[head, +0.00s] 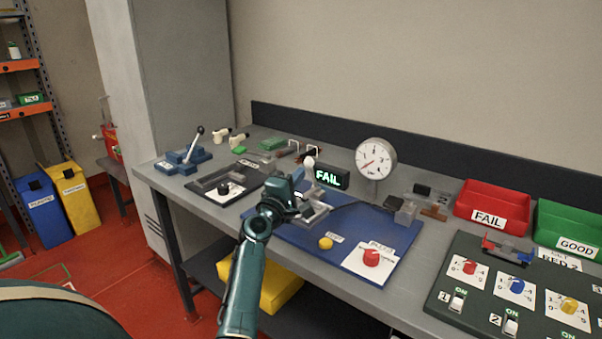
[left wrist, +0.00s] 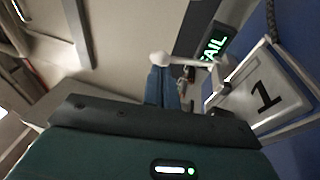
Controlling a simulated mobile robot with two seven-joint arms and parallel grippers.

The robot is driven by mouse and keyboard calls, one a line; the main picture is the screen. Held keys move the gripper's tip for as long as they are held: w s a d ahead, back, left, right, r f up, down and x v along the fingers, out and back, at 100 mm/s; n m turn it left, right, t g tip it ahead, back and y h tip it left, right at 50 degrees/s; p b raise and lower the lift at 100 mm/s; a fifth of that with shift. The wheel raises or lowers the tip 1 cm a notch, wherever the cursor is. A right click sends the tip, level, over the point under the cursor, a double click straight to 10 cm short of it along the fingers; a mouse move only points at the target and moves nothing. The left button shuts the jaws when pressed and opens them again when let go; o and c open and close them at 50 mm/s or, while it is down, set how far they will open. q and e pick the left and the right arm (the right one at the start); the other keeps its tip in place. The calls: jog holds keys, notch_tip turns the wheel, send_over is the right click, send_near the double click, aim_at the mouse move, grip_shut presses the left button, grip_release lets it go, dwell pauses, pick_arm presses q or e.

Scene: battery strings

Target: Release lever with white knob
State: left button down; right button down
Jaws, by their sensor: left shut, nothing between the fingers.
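The white knob (head: 309,162) tops a lever on the blue test board (head: 384,232), just left of the lit FAIL display (head: 328,178). In the left wrist view the knob (left wrist: 159,59) and its pale lever arm (left wrist: 192,63) lie right at the fingertips. My left gripper (head: 298,183) is over the board's left part, hiding some of the fixture. Its blue fingers (left wrist: 161,76) are together with nothing between them; whether they touch the knob I cannot tell. My right gripper is in neither view.
A round dial gauge (head: 375,160) stands right of the display. A red knob (head: 371,258) and a yellow button (head: 326,243) are at the board's front. A black-knobbed fixture (head: 224,187) is to the left. Red FAIL (head: 490,197) and green GOOD (head: 572,220) bins stand at the right.

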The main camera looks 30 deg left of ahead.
pick_arm(q)
jog(key=shift+x, duration=1.05)
jog(key=shift+r, duration=0.1)
